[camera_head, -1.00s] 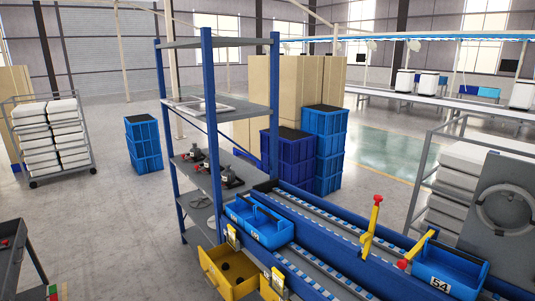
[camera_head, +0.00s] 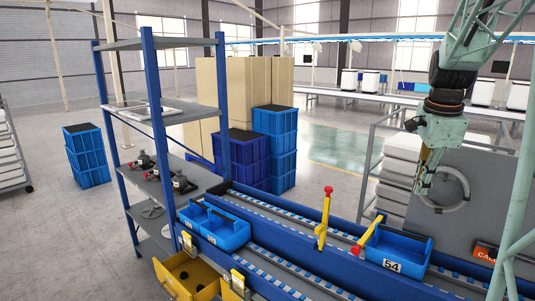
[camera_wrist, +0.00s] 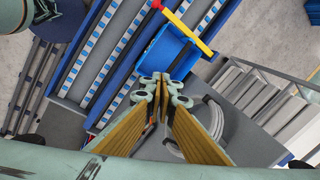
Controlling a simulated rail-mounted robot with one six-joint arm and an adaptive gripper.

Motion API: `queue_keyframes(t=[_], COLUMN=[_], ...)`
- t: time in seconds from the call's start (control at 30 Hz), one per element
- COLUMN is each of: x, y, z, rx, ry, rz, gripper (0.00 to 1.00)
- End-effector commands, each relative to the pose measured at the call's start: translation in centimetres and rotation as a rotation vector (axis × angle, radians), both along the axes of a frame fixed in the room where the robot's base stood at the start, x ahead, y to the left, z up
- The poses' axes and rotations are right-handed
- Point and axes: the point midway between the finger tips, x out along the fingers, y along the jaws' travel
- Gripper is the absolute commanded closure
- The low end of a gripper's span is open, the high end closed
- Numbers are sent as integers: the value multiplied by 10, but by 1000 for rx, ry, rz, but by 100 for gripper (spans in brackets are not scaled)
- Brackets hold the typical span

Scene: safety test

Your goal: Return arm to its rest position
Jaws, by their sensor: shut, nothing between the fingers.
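My gripper (camera_head: 424,180) hangs at the right of the head view, pointing down, in front of a grey panel and to the upper right of the blue bin labelled 54 (camera_head: 405,268). It is shut and empty. In the wrist view the fingers of my gripper (camera_wrist: 163,82) meet near the middle, and the blue bin (camera_wrist: 156,62) shows just beyond them. No rest position is marked in either view.
A blue conveyor (camera_head: 310,230) with roller lanes runs below, bearing blue bins (camera_head: 232,236) and a yellow-and-red lever (camera_head: 323,228). A yellow bin (camera_head: 205,270) sits at its near side. A shelf rack (camera_head: 148,110) stands left. Stacked crates (camera_head: 274,150) stand behind.

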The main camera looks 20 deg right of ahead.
Motion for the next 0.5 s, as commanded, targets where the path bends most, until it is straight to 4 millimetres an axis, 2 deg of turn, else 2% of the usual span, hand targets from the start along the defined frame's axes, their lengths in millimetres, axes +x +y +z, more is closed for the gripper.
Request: queue_keyframes(t=[0.03, 0.2, 0.5], x=[6, 19, 31], y=[16, 65, 150], z=[4, 15, 33], rx=[-6, -20, -49], ry=[-6, -21, -51], rz=[41, 176, 417], gripper=[100, 100, 100])
